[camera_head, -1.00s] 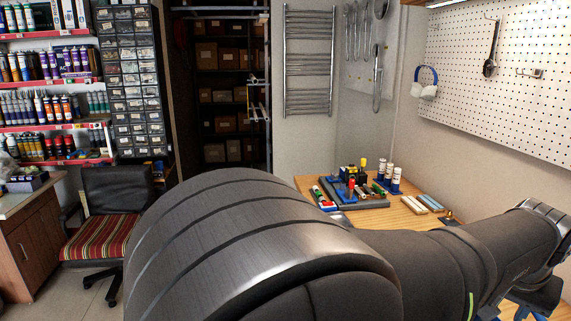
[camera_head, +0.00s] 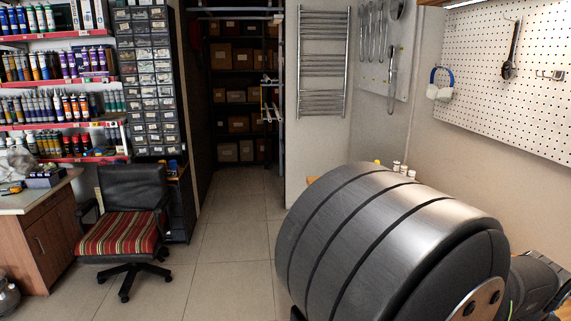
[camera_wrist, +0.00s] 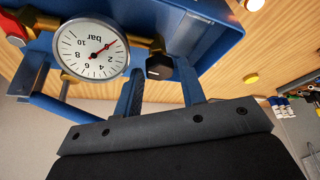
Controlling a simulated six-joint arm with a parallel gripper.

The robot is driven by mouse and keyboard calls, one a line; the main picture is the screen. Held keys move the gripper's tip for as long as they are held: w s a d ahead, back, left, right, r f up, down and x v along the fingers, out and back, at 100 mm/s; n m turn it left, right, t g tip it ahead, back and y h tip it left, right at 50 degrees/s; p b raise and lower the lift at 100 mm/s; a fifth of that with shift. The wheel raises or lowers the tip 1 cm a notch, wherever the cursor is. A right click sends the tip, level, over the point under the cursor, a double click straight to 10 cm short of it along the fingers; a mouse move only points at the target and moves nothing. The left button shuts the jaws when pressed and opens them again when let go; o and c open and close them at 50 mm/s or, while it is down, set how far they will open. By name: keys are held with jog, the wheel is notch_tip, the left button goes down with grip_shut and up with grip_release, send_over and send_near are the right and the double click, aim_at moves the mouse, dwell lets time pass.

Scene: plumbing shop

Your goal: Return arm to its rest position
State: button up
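In the wrist view my gripper (camera_wrist: 160,82) shows two dark blue fingers standing apart, with no object visibly held between them. Beyond the fingers is a round white pressure gauge (camera_wrist: 93,48) marked "bar", seen upside down, with brass fittings. A black knob or cap (camera_wrist: 159,67) shows between the fingertips; I cannot tell how far beyond them it is. In the head view my large grey arm link fills the lower right, and my gripper is out of sight.
A blue holder or box (camera_wrist: 200,40) is close to the fingers, over a wooden surface (camera_wrist: 270,50). In the head view the workbench is mostly hidden behind my arm. A striped office chair (camera_head: 122,235) stands left, with open floor (camera_head: 235,255) beside it. A pegboard (camera_head: 500,75) is right.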

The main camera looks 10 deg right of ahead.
jog(key=v, duration=1.8)
jog(key=x, duration=1.7)
jog(key=shift+f, duration=0.35)
jog(key=shift+w+d+f, duration=0.15)
jog(key=shift+d, duration=0.05)
jog(key=shift+a+m, duration=0.1)
jog(key=shift+m, duration=0.3)
jog(key=shift+w+m+g+h, duration=0.15)
jog(key=shift+m+g, duration=0.3)
jog(key=shift+m, duration=0.65)
jog(key=shift+m+g+h, duration=0.2)
jog(key=shift+m+g, duration=0.3)
jog(key=shift+m, duration=0.6)
jog(key=shift+w+m+g+h, duration=0.15)
jog(key=shift+m+g, duration=0.3)
jog(key=shift+m, duration=0.65)
jog(key=m+g, duration=0.1)
jog(key=m, duration=0.3)
jog(key=shift+g, duration=0.3)
jog(key=shift+w+m+g+y, duration=0.1)
jog(key=shift+m+g+y, duration=0.25)
jog(key=shift+m, duration=0.7)
jog(key=shift+m+g+y, duration=0.25)
jog(key=shift+m+g, duration=0.1)
jog(key=shift+m, duration=0.7)
